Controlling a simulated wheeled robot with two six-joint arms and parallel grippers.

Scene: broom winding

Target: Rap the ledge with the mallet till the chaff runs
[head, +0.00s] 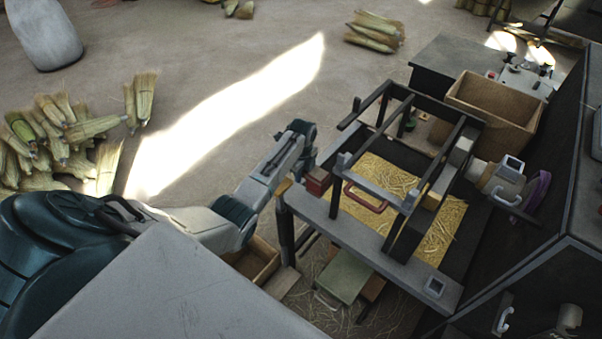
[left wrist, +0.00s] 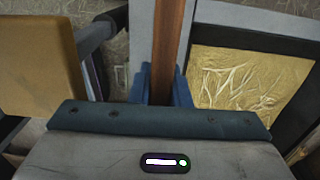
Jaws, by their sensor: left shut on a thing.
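My left gripper (left wrist: 162,88) is shut on a brown wooden handle, taken as the mallet's (left wrist: 166,45), which stands between its blue fingers in the left wrist view. In the head view my left arm reaches to the near left corner of the bench frame, and its fingers cannot be made out. A reddish-brown block (head: 318,182) shows just below my wrist; I cannot tell whether it is the mallet's head. The grey ledge (head: 365,236) runs along the bench's near side. Yellow chaff (head: 385,183) lies in the bed behind it, also right of the handle in the left wrist view (left wrist: 245,82). My right gripper is not visible.
A dark frame with a red handle (head: 365,200) stands over the chaff bed. A brown bin (head: 492,105) is behind it. A green-topped stool (head: 343,275) stands below the ledge. Broom bundles (head: 60,130) lie at left. Dark cabinets close off the right; the middle floor is clear.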

